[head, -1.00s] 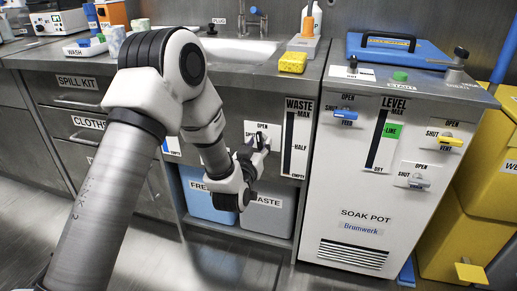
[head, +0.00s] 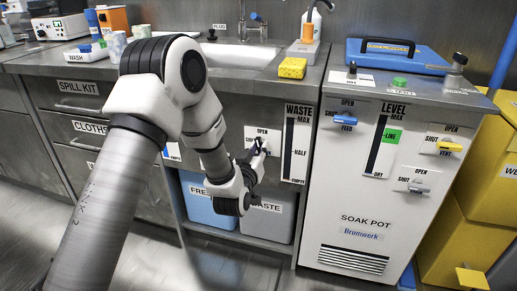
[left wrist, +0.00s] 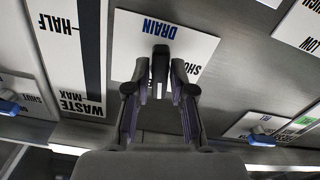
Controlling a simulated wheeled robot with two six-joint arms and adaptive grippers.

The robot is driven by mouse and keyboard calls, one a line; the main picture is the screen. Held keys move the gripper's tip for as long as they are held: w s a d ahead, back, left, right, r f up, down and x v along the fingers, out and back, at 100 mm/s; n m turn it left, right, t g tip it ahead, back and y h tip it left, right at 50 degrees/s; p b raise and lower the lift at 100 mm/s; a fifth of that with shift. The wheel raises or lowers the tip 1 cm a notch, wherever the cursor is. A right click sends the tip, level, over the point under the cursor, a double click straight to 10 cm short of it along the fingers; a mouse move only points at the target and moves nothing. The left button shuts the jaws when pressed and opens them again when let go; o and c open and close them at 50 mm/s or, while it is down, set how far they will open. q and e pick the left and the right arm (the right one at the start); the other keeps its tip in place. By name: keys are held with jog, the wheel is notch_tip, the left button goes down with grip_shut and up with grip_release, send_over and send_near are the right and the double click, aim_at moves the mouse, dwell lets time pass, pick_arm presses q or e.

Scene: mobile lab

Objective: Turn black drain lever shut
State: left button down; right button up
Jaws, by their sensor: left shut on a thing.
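The black drain lever (left wrist: 160,66) stands between the fingertips of my left gripper (left wrist: 157,92) in the left wrist view, where the picture is upside down. The gripper is shut on it. Behind it is the white plate (left wrist: 128,40) marked DRAIN, with the SHUT label partly hidden by a finger. In the head view the plate (head: 250,133) is on the cabinet front below the sink, and OPEN reads at its top. My left gripper (head: 262,148) reaches it from the lower left and hides much of the lever. How far the lever is turned I cannot tell. My right gripper is not in view.
The WASTE gauge (head: 297,150) is just right of the drain plate. The white soak pot (head: 350,190) with blue, yellow and grey levers stands further right. Blue FRESH (head: 202,200) and grey WASTE (head: 268,218) bins sit below. A yellow sponge (head: 292,68) lies on the counter.

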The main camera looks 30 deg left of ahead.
pick_arm(q)
jog(key=n, duration=0.7)
jog(key=shift+n+p, duration=0.3)
jog(key=shift+n, duration=0.1)
jog(key=n, duration=0.3)
jog(key=shift+n, duration=2.2)
jog(key=c, duration=1.1)
grip_release()
